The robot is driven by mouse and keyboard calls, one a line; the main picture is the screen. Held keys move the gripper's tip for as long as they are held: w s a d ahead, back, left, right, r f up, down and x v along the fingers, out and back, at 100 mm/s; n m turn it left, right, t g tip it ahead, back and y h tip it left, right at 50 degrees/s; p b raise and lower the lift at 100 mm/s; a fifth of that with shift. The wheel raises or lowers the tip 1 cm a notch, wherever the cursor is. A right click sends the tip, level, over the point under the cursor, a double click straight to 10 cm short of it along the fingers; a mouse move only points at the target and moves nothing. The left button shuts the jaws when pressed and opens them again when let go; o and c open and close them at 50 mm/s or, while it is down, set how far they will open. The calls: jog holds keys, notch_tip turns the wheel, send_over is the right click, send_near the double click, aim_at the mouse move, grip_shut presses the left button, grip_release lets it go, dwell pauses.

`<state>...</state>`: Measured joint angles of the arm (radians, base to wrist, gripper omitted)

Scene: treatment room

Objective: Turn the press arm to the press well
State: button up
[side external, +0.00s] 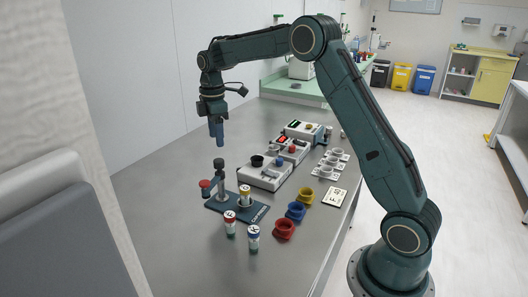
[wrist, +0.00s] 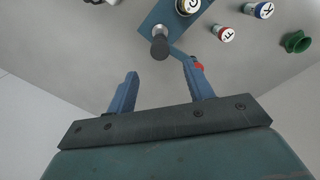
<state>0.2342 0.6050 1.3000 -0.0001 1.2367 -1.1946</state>
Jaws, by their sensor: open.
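The press (side external: 238,207) is a dark blue plate with a post topped by a dark knob (side external: 219,162). Its press arm (side external: 207,187) has a red end and points left, away from the yellow-topped vial (side external: 245,194) standing on the plate, apparently in the press well. The well itself is hidden. In the wrist view the knob (wrist: 159,47) shows ahead between the fingers, and the arm's red end (wrist: 198,66) appears beside the right finger. My gripper (side external: 217,133) is open, empty and above the press, apart from it in the side view. It also shows in the wrist view (wrist: 160,90).
Red-topped (side external: 230,224) and blue-topped (side external: 253,238) vials stand in front of the press. Yellow (side external: 304,197), blue (side external: 296,212) and red (side external: 284,230) cups are to its right. A grey device (side external: 264,178) stands behind. The table left of the press is clear.

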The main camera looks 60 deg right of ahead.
aim_at(219, 160)
notch_tip(219, 160, down, 8)
jog(key=shift+f, duration=0.15)
dwell(0.3)
grip_shut()
